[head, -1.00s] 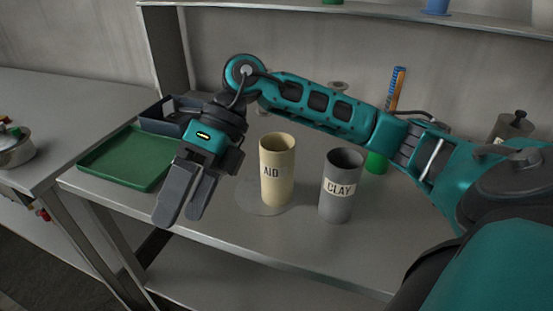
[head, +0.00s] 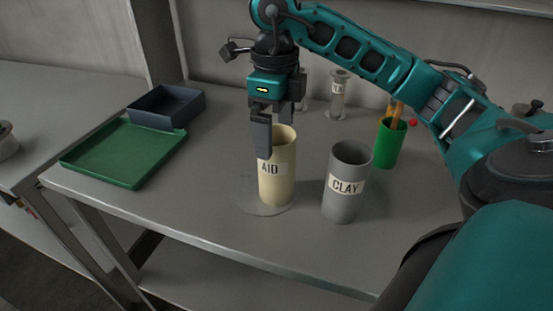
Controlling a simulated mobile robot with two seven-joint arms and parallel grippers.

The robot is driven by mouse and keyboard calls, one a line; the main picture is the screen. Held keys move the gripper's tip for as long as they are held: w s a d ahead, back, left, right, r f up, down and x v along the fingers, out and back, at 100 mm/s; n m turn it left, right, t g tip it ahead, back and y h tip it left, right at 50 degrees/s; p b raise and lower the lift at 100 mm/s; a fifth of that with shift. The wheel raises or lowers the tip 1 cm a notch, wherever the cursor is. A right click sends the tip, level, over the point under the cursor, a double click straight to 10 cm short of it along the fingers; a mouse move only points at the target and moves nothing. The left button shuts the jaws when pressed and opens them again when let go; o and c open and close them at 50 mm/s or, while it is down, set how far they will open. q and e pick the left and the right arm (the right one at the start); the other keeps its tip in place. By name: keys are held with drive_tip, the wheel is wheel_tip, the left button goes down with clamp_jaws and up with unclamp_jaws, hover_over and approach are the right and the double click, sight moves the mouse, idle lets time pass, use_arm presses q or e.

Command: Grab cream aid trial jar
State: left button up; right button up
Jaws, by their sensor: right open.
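The cream jar labelled AID (head: 279,180) stands upright on a round, flat disc on the steel bench. My right gripper (head: 275,135) is above and at the rim of this jar, pointing down, with its fingers apart. One finger hangs in front of the jar's upper left edge. The other finger is at the far side and its tip is partly hidden, so I cannot tell if either touches the jar. My left gripper is not in view.
A grey CLAY jar (head: 345,190) stands close on the right. Behind it is a green cup (head: 388,146) with upright sticks. A small clear labelled vessel (head: 339,95) stands at the back. A green tray (head: 122,154) and a dark blue bin (head: 167,106) are at left.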

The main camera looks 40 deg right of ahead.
sight(277, 167)
drive_tip(key=f, duration=0.5)
drive_tip(key=shift+d+f, duration=0.2)
drive_tip(key=shift+f, duration=0.15)
drive_tip(key=c, duration=1.3)
drive_tip(key=shift+c, duration=0.3)
drive_tip(key=shift+w+r, duration=0.1)
drive_tip(key=shift+r, duration=0.1)
